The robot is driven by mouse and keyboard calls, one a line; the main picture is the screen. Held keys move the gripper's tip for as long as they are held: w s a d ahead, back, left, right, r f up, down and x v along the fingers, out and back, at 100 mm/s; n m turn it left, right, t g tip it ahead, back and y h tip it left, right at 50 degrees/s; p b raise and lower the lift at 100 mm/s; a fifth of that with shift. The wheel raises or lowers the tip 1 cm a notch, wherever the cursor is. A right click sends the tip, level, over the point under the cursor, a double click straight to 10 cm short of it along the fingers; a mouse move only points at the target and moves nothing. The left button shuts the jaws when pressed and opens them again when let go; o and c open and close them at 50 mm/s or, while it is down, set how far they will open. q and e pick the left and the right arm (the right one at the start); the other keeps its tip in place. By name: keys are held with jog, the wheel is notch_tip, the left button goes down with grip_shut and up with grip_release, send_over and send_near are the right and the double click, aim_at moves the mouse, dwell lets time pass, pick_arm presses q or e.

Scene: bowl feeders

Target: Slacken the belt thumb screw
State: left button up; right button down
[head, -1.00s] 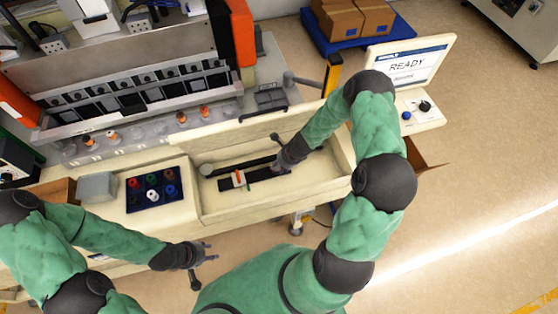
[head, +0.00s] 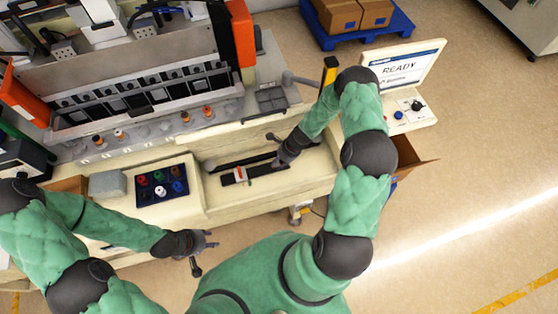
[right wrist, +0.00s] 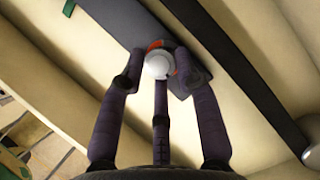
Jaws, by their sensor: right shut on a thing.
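The belt thumb screw (right wrist: 158,67) shows in the right wrist view as a pale round knob, with an orange-red patch beside it, on a dark strip (right wrist: 118,25). My right gripper (right wrist: 160,60) is shut on it, its dark fingers around the knob. In the head view my right gripper (head: 277,163) is low in the cream trough at the right end of the dark belt strip (head: 262,171), and hides the screw. A small white and red piece (head: 240,175) sits on the strip's left part. My left gripper (head: 205,243) hangs empty in front of the bench, fingers spread.
The cream trough (head: 318,176) has raised walls around the strip. A dark blue tray (head: 150,202) with several coloured pieces stands to its left, beside a grey block (head: 107,184). A READY screen (head: 405,67) stands at the right. A second dark bar (right wrist: 235,75) runs alongside.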

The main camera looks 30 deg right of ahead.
jog(key=shift+w+d+r, duration=0.15)
jog(key=shift+w+d, duration=0.05)
jog(key=shift+w, duration=0.1)
jog(key=c, duration=1.1)
grip_release()
jog(key=shift+o, duration=0.8)
jog(key=shift+a, duration=0.15)
jog(key=shift+s, duration=0.2)
